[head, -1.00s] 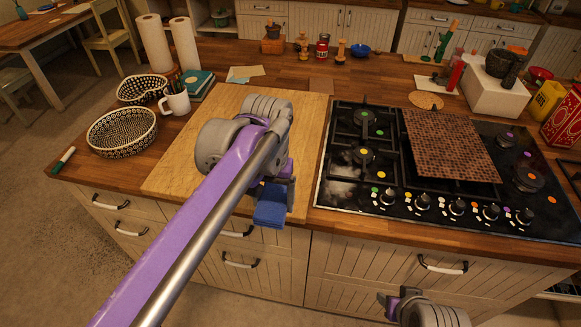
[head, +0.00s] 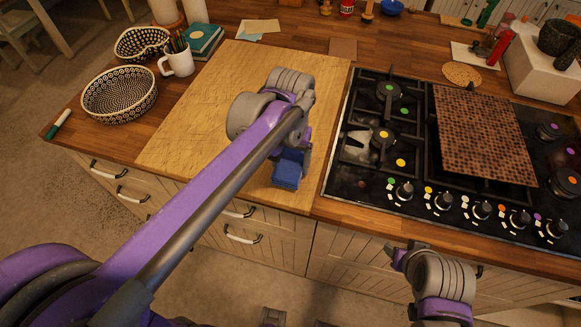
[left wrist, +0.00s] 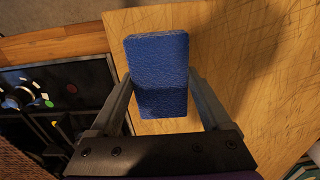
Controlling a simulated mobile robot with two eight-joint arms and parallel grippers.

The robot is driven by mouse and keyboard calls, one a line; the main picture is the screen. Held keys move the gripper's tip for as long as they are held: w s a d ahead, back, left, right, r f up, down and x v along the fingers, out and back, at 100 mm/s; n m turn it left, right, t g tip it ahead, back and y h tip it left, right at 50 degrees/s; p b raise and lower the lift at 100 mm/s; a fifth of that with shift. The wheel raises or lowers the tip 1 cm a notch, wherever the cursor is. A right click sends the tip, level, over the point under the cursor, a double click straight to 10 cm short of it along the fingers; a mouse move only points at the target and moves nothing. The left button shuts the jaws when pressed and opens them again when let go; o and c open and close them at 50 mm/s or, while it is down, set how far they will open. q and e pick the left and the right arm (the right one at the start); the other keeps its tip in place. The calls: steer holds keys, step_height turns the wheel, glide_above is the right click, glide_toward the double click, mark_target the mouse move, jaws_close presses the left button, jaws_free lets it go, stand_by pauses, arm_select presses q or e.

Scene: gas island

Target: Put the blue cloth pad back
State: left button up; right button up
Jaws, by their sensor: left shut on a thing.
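The blue cloth pad (head: 287,171) is held in my left gripper (head: 296,152), near the front right part of the large wooden board (head: 205,120). In the left wrist view the pad (left wrist: 158,70) sits between the two fingers, with the board behind it. I cannot tell whether the pad touches the board. My left arm hides part of the board. My right gripper (head: 397,258) is at the lower right, in front of the drawers below the hob; its fingers are too small to judge.
The black hob (head: 365,165) with a brown mosaic board (head: 484,135) lies to the right. Patterned bowls (head: 120,95), a white mug (head: 176,58) and teal books (head: 204,40) stand at the left. A green marker (head: 60,122) lies near the counter's left edge.

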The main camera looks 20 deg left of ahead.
mark_target(290, 163)
arm_select(q)
steer(key=shift+f, duration=1.5)
steer(key=shift+f, duration=0.2)
steer(key=o, duration=1.1)
steer(key=shift+o, duration=0.2)
steer(key=shift+r, duration=0.25)
step_height(290, 163, up, 12)
steer(key=shift+f+p, duration=0.2)
steer(key=shift+p, duration=0.2)
steer(key=shift+s+a+f, duration=0.15)
steer(key=shift+s+a, duration=0.05)
steer(key=shift+s, duration=0.1)
steer(key=s+a+f+t, duration=0.2)
steer(key=s+a+f, duration=0.1)
steer(key=s+f, duration=0.3)
steer(key=s+a+f+t, duration=0.3)
steer(key=s+f, duration=0.3)
steer(key=f, duration=0.1)
steer(key=shift+f+t, duration=0.3)
steer(key=shift+f, duration=0.05)
